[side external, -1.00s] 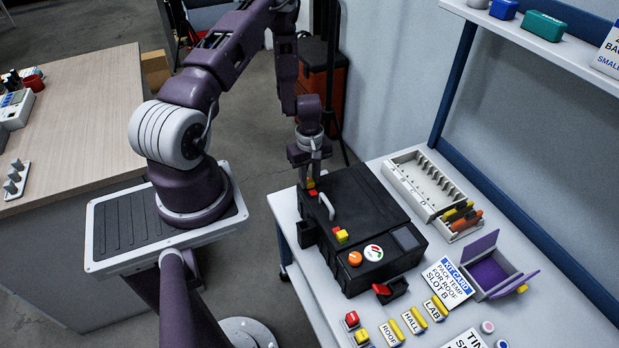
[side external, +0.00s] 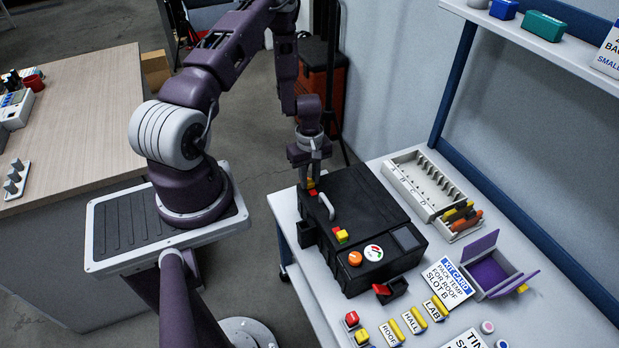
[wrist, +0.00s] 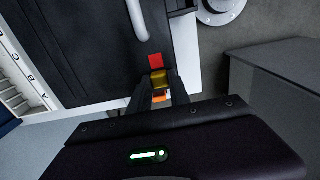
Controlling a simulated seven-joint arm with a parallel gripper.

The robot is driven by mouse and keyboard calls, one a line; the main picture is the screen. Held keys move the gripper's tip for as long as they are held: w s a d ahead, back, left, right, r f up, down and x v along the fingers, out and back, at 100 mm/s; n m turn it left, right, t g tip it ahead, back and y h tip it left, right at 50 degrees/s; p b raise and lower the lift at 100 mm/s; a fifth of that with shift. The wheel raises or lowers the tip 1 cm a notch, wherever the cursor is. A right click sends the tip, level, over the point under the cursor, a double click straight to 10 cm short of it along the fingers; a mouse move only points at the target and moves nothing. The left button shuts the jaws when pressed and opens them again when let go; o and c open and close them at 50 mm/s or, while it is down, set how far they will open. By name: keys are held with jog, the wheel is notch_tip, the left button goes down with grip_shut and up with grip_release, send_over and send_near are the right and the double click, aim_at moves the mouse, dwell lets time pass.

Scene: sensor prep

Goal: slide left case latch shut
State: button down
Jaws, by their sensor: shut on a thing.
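The black case (side external: 368,220) lies closed on the white table, with a pale handle (side external: 326,206) on its lid. The left case latch (wrist: 158,77) is a yellow slider beside a red patch (wrist: 155,61) in the wrist view. My gripper (side external: 311,181) is at the far left end of the case and is shut on this latch. The fingers hide part of the latch, and an orange patch (wrist: 160,98) shows between them. The other latch (side external: 342,236) is yellow with red beside it, nearer the camera on the same edge.
A slotted tray (side external: 418,188) stands behind the case. A purple open box (side external: 487,272) and a kit card (side external: 449,281) lie to its right. Labelled yellow-marked pieces (side external: 413,322) and a red button (side external: 352,319) are in front. A blue-edged shelf rises behind.

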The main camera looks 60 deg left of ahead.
aim_at(313, 193)
jog(key=shift+d, duration=1.4)
jog(key=c, duration=1.2)
grip_release()
notch_tip(313, 193, up, 7)
